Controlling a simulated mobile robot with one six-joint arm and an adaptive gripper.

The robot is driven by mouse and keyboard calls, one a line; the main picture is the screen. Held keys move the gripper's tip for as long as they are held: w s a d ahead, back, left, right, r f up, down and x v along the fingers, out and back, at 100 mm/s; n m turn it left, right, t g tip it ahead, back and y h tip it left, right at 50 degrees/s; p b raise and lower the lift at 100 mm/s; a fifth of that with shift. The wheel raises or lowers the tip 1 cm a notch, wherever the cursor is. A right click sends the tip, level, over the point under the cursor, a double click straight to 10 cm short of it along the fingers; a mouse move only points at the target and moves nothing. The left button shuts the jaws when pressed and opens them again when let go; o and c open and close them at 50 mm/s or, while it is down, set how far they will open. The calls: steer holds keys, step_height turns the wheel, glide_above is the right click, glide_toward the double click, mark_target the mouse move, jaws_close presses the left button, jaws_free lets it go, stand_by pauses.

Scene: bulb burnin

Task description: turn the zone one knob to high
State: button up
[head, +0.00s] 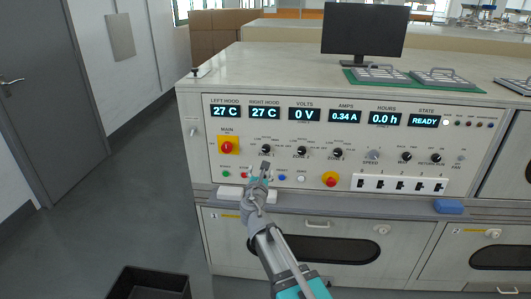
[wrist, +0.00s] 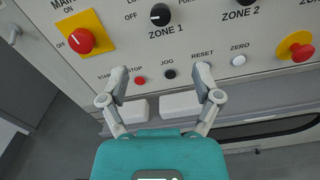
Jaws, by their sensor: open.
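The zone one knob (head: 266,149) is a small black round knob on the white control panel, right of the red main switch. In the wrist view the knob (wrist: 160,14) is at the top edge, above the ZONE 1 label, and a light mark shows toward its left side, near OFF. The upper part of its scale is cut off. My gripper (head: 262,171) is open and empty, below the knob and apart from it. In the wrist view my gripper's fingers (wrist: 161,79) stand wide apart, with the black JOG button (wrist: 169,74) between them in the picture.
The red main switch (wrist: 81,40) on its yellow plate is at the left. A red start/stop-row button (wrist: 140,81), a white zero button (wrist: 239,60) and a red emergency button (wrist: 302,52) are nearby. White blocks (wrist: 180,104) lie on the ledge below. The zone two knob (head: 301,151) is to the right.

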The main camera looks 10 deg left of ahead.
mark_target(266, 150)
steer(key=shift+w, duration=0.1)
steer(key=w, duration=1.3)
steer(key=shift+w+a, duration=0.2)
steer(key=shift+w, duration=0.15)
jaws_close()
